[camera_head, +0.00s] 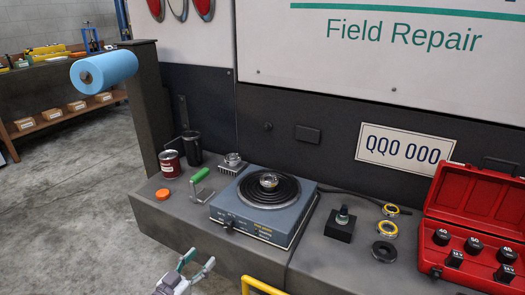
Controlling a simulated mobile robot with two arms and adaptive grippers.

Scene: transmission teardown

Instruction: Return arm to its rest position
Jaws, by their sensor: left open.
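My left gripper (200,259) is at the bottom of the head view, in front of the bench's front edge. Its two fingers are spread apart and nothing shows between them. It is clear of the hot plate and the other bench items. My right gripper is not in view.
A blue-grey hot plate (246,225) with a black round top and a metal part on it stands on the grey bench. Left of it are a green-handled tool (200,175), an orange cap (163,194), a red can (169,165) and a black cup (192,148). An open red case (476,212) stands at right. A yellow bar (264,286) is right of my gripper.

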